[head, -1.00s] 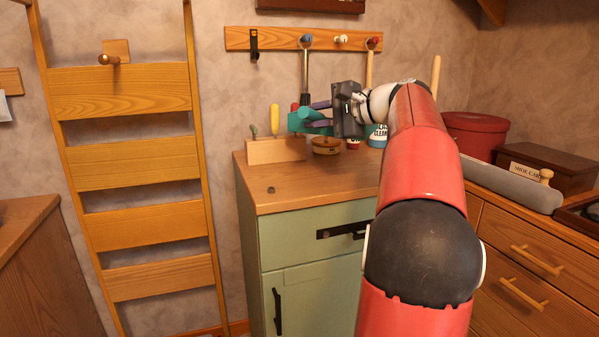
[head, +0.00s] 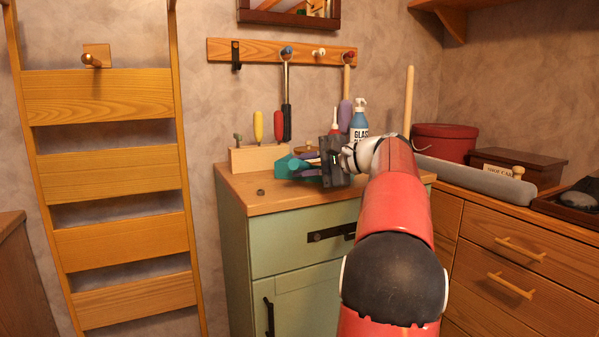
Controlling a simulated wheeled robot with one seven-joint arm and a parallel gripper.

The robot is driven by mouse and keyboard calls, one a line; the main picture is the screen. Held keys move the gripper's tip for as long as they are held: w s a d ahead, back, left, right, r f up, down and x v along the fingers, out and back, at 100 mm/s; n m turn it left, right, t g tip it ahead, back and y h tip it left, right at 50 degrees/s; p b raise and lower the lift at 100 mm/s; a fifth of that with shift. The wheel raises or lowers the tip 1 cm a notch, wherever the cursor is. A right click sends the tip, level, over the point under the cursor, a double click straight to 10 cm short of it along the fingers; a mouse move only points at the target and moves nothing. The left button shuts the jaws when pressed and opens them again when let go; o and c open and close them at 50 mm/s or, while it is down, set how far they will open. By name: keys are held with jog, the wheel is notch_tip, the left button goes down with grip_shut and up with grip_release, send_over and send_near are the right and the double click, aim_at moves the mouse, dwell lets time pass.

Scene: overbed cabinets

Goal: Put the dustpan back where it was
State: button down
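A teal piece (head: 290,166), which looks like the dustpan, sits at the tips of my gripper (head: 312,163). My gripper appears shut on it, though the contact is small and partly hidden by the gripper's dark body. The gripper points left, low over the top of the green cabinet (head: 262,199). I cannot tell whether the teal piece touches the cabinet top. A wall peg rail (head: 262,50) is above and behind it. The rail's white peg (head: 319,52) is bare; tools hang at the blue peg (head: 287,51) and red peg (head: 349,54).
A wooden block (head: 256,160) with upright tools stands behind the teal piece. A spray bottle (head: 359,120) and a red-tipped bottle (head: 335,121) stand close behind my gripper. A ladder (head: 100,160) leans at left.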

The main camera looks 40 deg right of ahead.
jog(key=shift+f, duration=0.1)
jog(key=c, duration=1.2)
grip_release()
jog(key=shift+c, duration=0.2)
jog(key=shift+r, duration=0.2)
jog(key=v, duration=1.2)
jog(key=shift+p, duration=0.4)
jog(key=shift+s+f, duration=0.1)
jog(key=shift+f, duration=0.05)
